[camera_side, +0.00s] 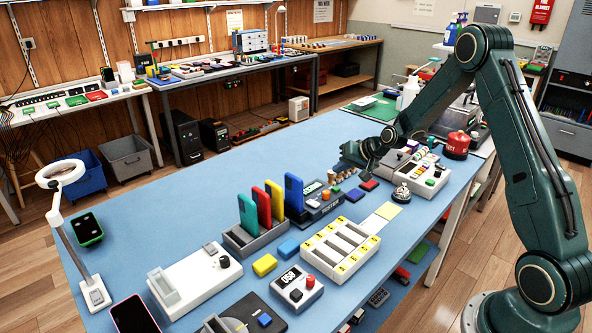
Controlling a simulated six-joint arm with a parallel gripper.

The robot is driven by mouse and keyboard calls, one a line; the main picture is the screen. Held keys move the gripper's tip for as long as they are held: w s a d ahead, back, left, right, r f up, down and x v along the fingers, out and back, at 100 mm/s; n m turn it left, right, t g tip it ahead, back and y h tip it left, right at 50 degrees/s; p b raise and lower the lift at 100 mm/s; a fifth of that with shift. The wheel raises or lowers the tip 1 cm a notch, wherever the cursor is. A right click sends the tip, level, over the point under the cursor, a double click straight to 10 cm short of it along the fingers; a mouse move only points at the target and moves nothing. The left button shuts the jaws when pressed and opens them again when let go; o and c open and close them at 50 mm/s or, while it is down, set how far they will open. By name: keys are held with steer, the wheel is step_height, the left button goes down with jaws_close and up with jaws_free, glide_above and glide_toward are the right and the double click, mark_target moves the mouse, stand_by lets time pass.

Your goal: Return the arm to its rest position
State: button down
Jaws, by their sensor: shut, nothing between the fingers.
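My gripper (362,160) is at the end of my dark green arm, low over the far right part of the blue table (240,150). It is shut and empty.
A rack of upright coloured phones (274,207), a white slotted tray (340,248), a grey box with a red button (296,291) and a red round container (457,144) stand on the table. A magnifier lamp (74,220) stands at left.

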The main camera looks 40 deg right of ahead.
steer(key=shift+r, duration=0.6)
stand_by(0.3)
steer(key=s+a+r+n+g, duration=0.1)
steer(key=s+a+r+n, duration=0.1)
steer(key=s+a+r, duration=0.5)
steer(key=s+a+r+n+g, duration=0.1)
steer(key=s+a+r+n, duration=0.2)
steer(key=s+a+r, duration=0.55)
steer(key=s+a+r+n, duration=0.1)
steer(key=s+a+r, duration=0.1)
steer(key=s, duration=0.8)
steer(key=s+a+r+n+g+h, duration=0.1)
steer(key=s+a+r, duration=0.1)
steer(key=s, duration=0.8)
steer(key=shift+s+r+n+g, duration=0.2)
steer(key=shift+r+n+g, duration=0.1)
steer(key=shift+r+n, duration=0.15)
steer(key=shift+a, duration=0.1)
